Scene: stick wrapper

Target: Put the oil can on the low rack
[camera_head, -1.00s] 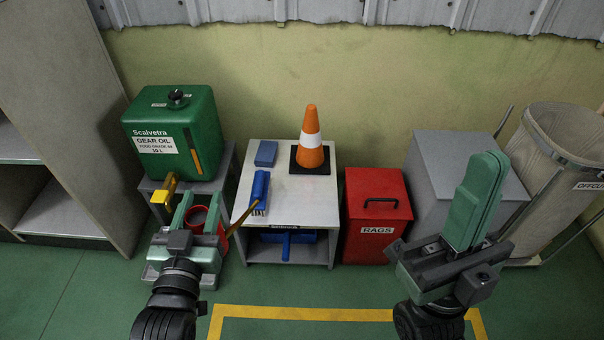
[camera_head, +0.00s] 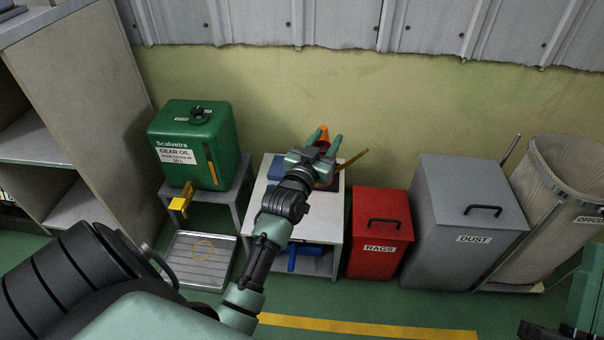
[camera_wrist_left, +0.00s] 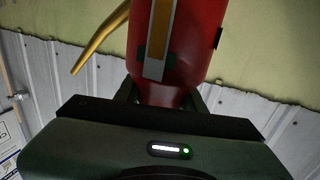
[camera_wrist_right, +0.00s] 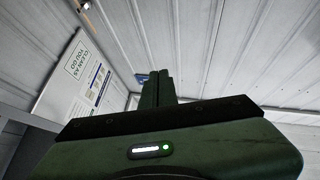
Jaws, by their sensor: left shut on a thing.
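The red oil can (camera_wrist_left: 195,40) with its brass spout (camera_wrist_left: 100,40) is between the fingers of my left gripper (camera_head: 322,143). In the head view, the can is mostly hidden behind my gripper; its spout (camera_head: 351,160) points right. The gripper is shut on it, over the back part of the low rack (camera_head: 322,222), a white-topped grey stand. I cannot tell whether the can touches the top. My right gripper (camera_wrist_right: 157,88) is shut and empty in the right wrist view, away from the rack.
A blue block (camera_head: 277,168) lies on the rack top. The green gear oil tank (camera_head: 210,135) and drip tray (camera_head: 203,272) are left; red rags bin (camera_head: 378,225) and grey dust bin (camera_head: 465,215) are right.

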